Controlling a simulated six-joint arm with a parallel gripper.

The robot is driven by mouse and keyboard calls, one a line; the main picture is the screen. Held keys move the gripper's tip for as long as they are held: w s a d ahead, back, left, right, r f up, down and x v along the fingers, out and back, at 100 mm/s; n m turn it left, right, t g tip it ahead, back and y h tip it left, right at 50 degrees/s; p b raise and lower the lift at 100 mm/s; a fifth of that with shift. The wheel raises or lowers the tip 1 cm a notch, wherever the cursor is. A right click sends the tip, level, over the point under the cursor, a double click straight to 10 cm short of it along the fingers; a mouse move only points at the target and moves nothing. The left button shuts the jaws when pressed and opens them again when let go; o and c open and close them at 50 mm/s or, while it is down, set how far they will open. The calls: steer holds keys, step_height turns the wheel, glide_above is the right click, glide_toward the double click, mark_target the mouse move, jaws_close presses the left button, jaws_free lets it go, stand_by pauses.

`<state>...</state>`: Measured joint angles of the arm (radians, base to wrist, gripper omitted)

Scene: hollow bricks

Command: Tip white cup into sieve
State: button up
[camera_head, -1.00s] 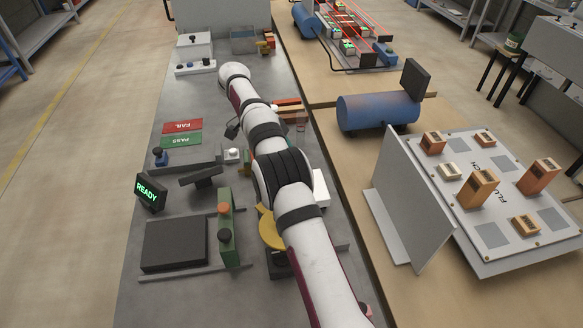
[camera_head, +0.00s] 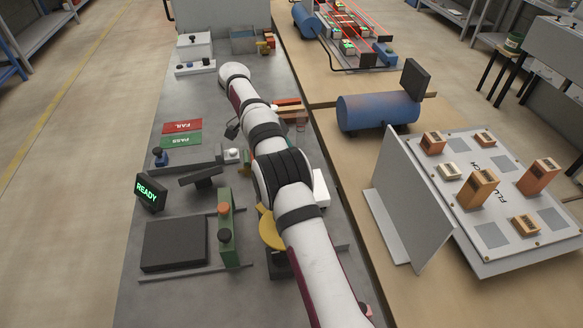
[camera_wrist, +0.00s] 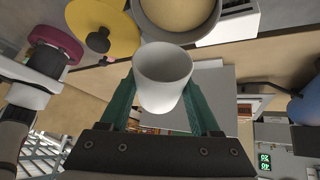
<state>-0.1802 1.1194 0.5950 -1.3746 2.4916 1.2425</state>
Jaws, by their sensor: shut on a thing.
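The white cup (camera_wrist: 163,88) is between the green fingers of my gripper (camera_wrist: 164,95) in the wrist view. My gripper is shut on it. The cup's rim is toward the top of that picture, on the side of the sieve (camera_wrist: 146,22). The sieve is a round grey-rimmed bowl with a tan inside, partly cut off by the top edge. The cup's rim overlaps the sieve's lower edge in the picture; I cannot tell whether they touch. The cup's contents cannot be made out. In the head view my arm hides the gripper, and I cannot make out the cup or sieve.
A yellow disc with a dark knob (camera_wrist: 98,40) is beside the sieve; it is partly behind my arm in the head view (camera_head: 270,232). A green block with buttons (camera_head: 225,228) and a dark pad (camera_head: 175,245) are left of my arm. A blue cylinder (camera_head: 378,110) is on the right.

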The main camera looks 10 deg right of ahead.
steer(key=r+y, duration=0.1)
steer(key=d+r+t+y, duration=0.1)
steer(key=s+r+n+t+y, duration=0.1)
steer(key=shift+d+y, duration=0.4)
steer(key=r+t+y, duration=0.1)
steer(key=r+y, duration=0.1)
steer(key=a+r+t+y, duration=0.1)
steer(key=y, duration=0.1)
steer(key=shift+w+t, duration=0.25)
steer(key=shift+t, duration=0.05)
steer(key=shift+s+d+r+t+y, duration=0.1)
steer(key=shift+d+r+t+y, duration=0.1)
steer(key=shift+r+t+y, duration=0.3)
steer(key=shift+s+d+r+t+y, duration=0.1)
steer(key=shift+d+t+y, duration=0.1)
steer(key=shift+y, duration=0.5)
steer(key=y, duration=0.1)
steer(key=r+t+y, duration=0.1)
steer(key=d+t+y, duration=0.1)
steer(key=shift+s+r+y, duration=0.15)
steer(key=shift+s+y, duration=0.1)
steer(key=shift+y, duration=0.15)
steer(key=y, duration=0.1)
steer(key=r+t+y, duration=0.1)
steer(key=t+y, duration=0.1)
steer(key=y, duration=0.1)
steer(key=shift+s+d+r, duration=0.15)
steer(key=shift+d+r, duration=0.05)
steer(key=shift+r, duration=0.15)
